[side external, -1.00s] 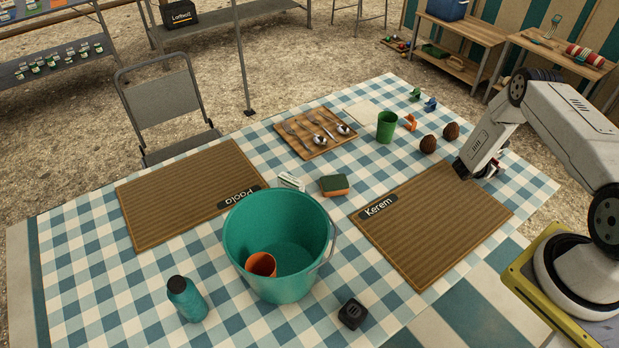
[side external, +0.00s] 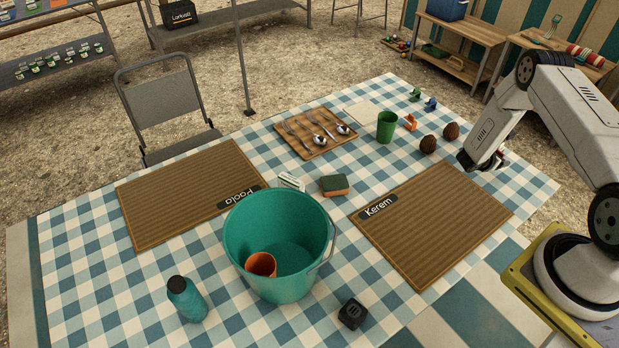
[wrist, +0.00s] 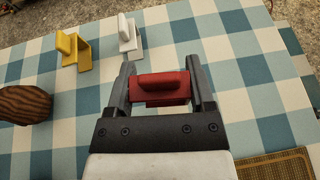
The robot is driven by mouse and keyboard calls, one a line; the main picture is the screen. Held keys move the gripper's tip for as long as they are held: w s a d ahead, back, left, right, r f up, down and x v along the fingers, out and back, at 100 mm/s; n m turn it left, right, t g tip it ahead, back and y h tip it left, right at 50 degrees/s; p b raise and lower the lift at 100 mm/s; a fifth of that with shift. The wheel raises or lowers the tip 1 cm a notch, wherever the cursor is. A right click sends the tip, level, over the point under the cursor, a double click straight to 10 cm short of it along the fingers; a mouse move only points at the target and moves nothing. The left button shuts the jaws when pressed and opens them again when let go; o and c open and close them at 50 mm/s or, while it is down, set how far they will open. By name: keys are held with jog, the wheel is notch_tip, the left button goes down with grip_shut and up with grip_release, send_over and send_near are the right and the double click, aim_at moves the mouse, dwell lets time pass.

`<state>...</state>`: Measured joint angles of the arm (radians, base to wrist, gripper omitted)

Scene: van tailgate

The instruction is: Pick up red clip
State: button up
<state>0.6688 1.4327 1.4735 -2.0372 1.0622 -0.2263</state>
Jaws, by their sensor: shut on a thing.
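The red clip (wrist: 160,90) sits between the two dark fingers of my gripper (wrist: 160,72) in the wrist view, with a finger against each end. My gripper is shut on it. In the side external view my gripper (side external: 484,162) is above the far right part of the checked table, past the far edge of the Kerem mat.
A yellow clip (wrist: 74,48) and a white clip (wrist: 130,36) stand on the cloth ahead. A brown round object (wrist: 25,104) is at left. The Kerem mat (side external: 430,225), green cup (side external: 386,126) and teal bucket (side external: 280,245) are on the table. Checked cloth around my gripper is clear.

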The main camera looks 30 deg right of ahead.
jog(key=s+a+r, duration=0.9)
jog(key=shift+s+a+r, duration=0.2)
jog(key=shift+s+a, duration=0.15)
jog(key=shift+a, duration=0.05)
jog(key=shift+s, duration=0.1)
dwell(0.8)
